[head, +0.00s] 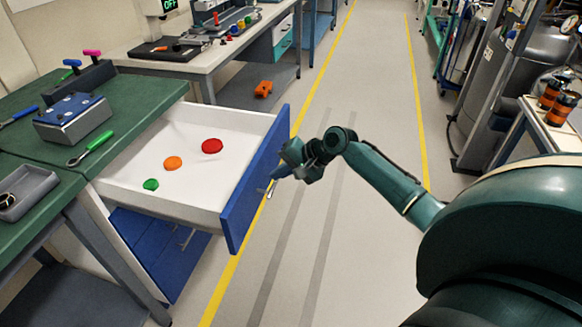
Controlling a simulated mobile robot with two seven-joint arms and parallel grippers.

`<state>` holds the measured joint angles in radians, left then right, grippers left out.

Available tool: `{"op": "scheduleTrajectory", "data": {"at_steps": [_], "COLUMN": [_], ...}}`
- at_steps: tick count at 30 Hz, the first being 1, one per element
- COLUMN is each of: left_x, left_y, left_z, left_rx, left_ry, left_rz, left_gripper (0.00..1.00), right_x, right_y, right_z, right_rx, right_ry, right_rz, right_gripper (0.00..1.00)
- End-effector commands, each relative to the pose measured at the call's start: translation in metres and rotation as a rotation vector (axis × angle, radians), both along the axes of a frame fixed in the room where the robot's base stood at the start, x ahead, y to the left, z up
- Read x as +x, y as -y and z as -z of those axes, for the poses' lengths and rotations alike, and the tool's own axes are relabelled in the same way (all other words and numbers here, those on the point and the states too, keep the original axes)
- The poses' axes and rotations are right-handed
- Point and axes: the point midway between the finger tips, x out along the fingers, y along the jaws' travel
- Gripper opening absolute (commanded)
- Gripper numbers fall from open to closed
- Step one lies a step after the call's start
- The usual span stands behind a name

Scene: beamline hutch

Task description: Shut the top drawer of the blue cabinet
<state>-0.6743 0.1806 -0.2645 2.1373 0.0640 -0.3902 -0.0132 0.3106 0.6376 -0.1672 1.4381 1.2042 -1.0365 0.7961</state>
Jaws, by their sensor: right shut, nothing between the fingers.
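The top drawer (190,197) of the blue cabinet (160,248) is pulled far out from under the green worktop. It is white inside with a blue front panel (255,180) and a silver handle. A red, an orange and a green flat piece lie in it. My right gripper (283,172) is shut and empty at the outer side of the front panel, close to the handle (268,188). I cannot tell whether it touches the panel. The lower blue front of the cabinet sits back under the worktop. My left gripper is not in view.
The green worktop (140,98) holds a grey block (73,118), a green-handled tool (92,148) and a grey tray (25,190). A table leg stands left of the cabinet. The aisle floor (340,240) is clear. Tanks and a small table stand right.

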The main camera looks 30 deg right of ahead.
Motion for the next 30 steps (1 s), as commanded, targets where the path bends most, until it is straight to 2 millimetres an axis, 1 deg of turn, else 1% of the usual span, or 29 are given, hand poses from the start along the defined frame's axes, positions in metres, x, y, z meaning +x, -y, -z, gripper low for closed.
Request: {"op": "scheduleTrajectory", "data": {"at_steps": [3, 8, 23, 26, 30], "left_x": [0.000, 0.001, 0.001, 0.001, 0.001], "left_y": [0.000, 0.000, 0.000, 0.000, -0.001], "left_z": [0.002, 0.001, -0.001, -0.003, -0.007], "left_rx": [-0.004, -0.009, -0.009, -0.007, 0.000], "left_ry": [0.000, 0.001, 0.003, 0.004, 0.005], "left_rz": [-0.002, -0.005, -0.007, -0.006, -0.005], "left_gripper": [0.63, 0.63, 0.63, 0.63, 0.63], "right_x": [0.010, 0.016, 0.018, 0.022, 0.030], "right_y": [-0.009, -0.014, -0.017, -0.022, -0.036], "right_z": [0.012, 0.020, 0.020, 0.019, 0.018], "right_rx": [0.001, -0.001, -0.002, -0.002, 0.000], "right_ry": [0.001, 0.001, 0.001, 0.003, 0.003], "right_rz": [0.000, -0.001, -0.002, -0.002, -0.003], "right_gripper": [0.00, 0.00, 0.00, 0.00, 0.00]}}
